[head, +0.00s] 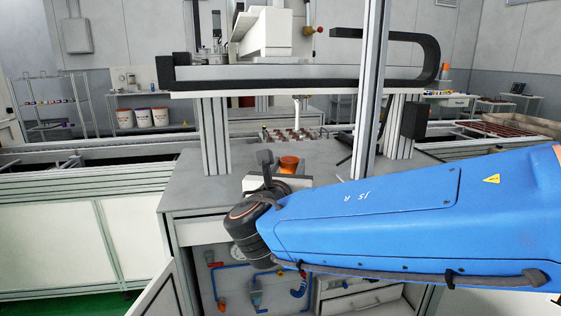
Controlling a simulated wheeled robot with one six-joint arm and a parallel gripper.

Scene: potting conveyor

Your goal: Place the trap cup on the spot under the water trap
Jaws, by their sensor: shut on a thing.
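My gripper (276,172) is in front of the grey worktop, at the end of my blue arm, and it is largely hidden by its own wrist. It is shut on a round orange piece, which looks like the trap cup (289,162); only its upper part shows. Below the worktop, an open cabinet (234,255) shows a panel with blue pipes and orange fittings. A blue-grey fitting (256,298) hangs low there and may be the water trap. The spot under it cannot be made out.
The cabinet door (160,292) stands open at lower left. A drawer unit (358,300) is at the cabinet's right, partly behind my arm. A grey upright post (370,90) and a gantry beam (290,78) stand over the worktop (195,180). The worktop's left part is clear.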

